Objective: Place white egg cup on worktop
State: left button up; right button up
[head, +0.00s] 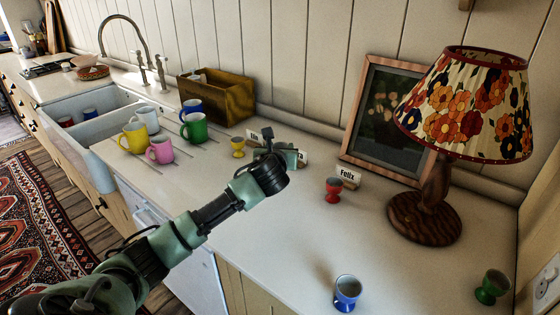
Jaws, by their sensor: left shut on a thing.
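My left gripper (279,147) is over the worktop (255,235) near the wall, among small name cards, with its arm reaching in from the lower left. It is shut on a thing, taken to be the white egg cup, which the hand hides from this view. No white egg cup shows plainly anywhere else. I cannot tell whether the held thing touches the worktop. My right gripper is out of view.
A yellow egg cup (238,147) stands left of the gripper, a red egg cup (333,189) by the Felix card (348,176) right. Blue (347,293) and green (492,287) egg cups, a lamp (425,217), a picture (383,124), several mugs and a wooden box (228,103) stand around.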

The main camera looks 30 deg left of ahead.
pick_arm(q)
jog(key=shift+f, duration=2.05)
jog(key=shift+f, duration=0.15)
jog(key=o, duration=1.4)
jog(key=shift+r, duration=0.2)
jog(key=v, duration=1.2)
